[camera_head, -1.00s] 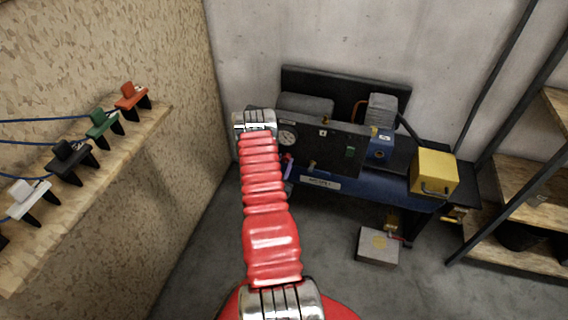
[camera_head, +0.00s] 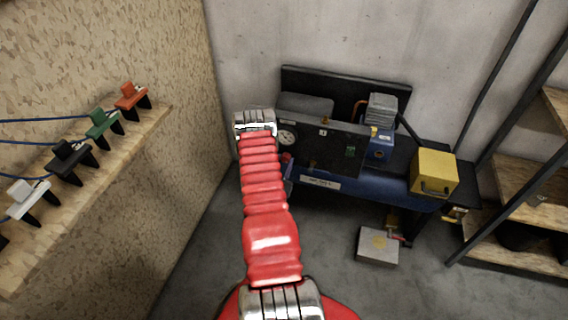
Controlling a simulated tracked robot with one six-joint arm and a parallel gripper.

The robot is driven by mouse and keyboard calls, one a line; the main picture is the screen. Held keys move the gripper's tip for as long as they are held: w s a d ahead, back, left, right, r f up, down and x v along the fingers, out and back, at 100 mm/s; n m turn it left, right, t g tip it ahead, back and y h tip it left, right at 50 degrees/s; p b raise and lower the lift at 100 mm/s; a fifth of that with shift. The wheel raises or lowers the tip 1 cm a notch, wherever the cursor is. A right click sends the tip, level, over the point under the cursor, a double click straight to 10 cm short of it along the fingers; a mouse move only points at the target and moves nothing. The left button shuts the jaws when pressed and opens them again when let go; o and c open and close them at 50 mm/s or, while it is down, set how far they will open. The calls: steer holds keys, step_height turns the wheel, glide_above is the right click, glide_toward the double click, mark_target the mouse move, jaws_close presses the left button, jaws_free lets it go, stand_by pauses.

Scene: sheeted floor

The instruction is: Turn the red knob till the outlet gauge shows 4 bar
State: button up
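A round white-faced gauge (camera_head: 287,137) sits on the dark front panel, just right of my red arm. Its needle and numbers are too small to read, and I cannot tell whether it is the outlet gauge. A small red part (camera_head: 287,157), possibly the red knob, shows below the gauge, partly behind my arm. My arm reaches up to the panel's left end. My gripper is hidden beyond the wrist, so its fingers and any contact with the knob do not show.
A grey block (camera_head: 378,247) lies on the floor. Colored clamps line a wooden shelf (camera_head: 120,140) at left. Metal shelving is at right.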

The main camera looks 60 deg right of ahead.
steer(key=o, duration=0.3)
steer(key=shift+a, duration=0.1)
steer(key=a, duration=0.4)
steer(key=s+a, duration=0.1)
steer(key=a, duration=0.4)
steer(key=s+a, duration=0.1)
steer(key=a, duration=0.3)
steer(key=shift+s+a+f, duration=0.1)
steer(key=shift+a, duration=0.15)
